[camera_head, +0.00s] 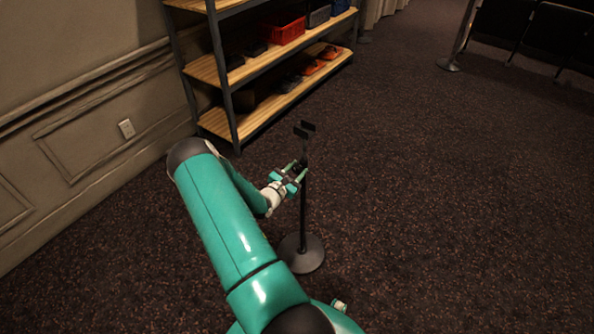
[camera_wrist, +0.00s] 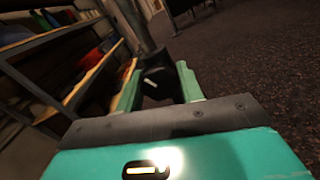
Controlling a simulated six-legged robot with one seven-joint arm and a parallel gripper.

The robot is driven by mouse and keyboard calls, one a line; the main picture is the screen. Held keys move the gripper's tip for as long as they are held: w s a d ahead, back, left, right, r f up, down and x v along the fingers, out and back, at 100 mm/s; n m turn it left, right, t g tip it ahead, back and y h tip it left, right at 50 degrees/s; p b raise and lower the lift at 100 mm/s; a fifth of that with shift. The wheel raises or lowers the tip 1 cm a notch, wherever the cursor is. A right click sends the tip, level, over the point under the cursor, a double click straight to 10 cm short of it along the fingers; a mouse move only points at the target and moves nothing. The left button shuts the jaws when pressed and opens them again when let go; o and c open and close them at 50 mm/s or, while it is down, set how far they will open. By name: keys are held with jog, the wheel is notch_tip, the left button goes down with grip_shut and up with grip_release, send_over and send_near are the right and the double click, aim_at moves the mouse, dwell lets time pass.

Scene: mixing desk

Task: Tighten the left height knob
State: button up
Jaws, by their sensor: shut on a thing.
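A black stand with a thin upright pole (camera_head: 304,215) and a round base (camera_head: 302,254) stands on the carpet. A small dark bracket tops it (camera_head: 305,129). My gripper (camera_head: 294,171) is at the upper part of the pole. In the wrist view, the black height knob (camera_wrist: 157,80) with a pale mark on its face sits between the two green fingers of my gripper (camera_wrist: 157,86), against the tilted pole (camera_wrist: 137,25). The fingers are shut on the knob. The knob is mostly hidden by the gripper in the head view.
A shelf unit (camera_head: 270,100) with wooden boards stands against the wall behind the stand, holding a red bin (camera_head: 287,31) and shoes. A metal post (camera_head: 452,62) stands at the far right. Open carpet (camera_head: 440,200) lies right of the stand.

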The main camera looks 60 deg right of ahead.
jog(key=shift+m, duration=0.3)
jog(key=o, duration=1)
jog(key=w+a, duration=0.2)
jog(key=a, duration=1.1)
jog(key=shift+a, duration=0.35)
jog(key=shift+w, duration=0.15)
